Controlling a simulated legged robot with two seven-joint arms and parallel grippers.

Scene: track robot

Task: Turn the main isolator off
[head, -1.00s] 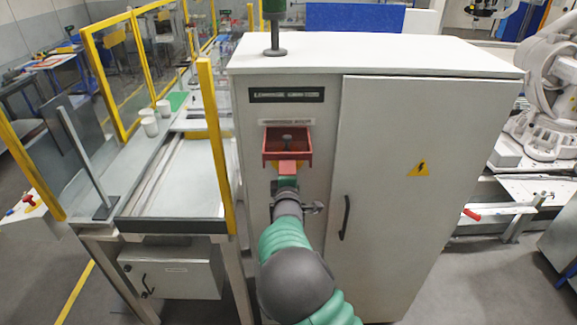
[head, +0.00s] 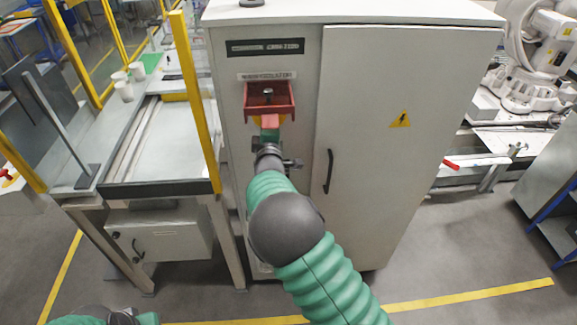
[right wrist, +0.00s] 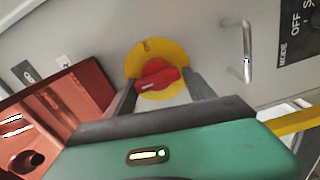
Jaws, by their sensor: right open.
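The main isolator is a red rotary handle (right wrist: 150,86) on a round yellow plate (right wrist: 146,53), on the front of a tall grey cabinet (head: 285,170). In the head view the red handle (head: 270,121) shows just below an open red box (head: 284,102). My right gripper (right wrist: 164,84) is open at the isolator, with one finger on each side of the handle. I cannot tell whether the fingers touch it. My own arm and gripper hide part of the plate in the head view. Part of my left arm shows at the bottom left; its gripper state is unclear.
A cabinet door handle (head: 329,171) and a yellow warning sign (head: 401,119) are right of the isolator. A yellow post (head: 196,100) and a workbench (head: 150,190) stand close on the left. A white robot arm (head: 535,50) stands at the far right.

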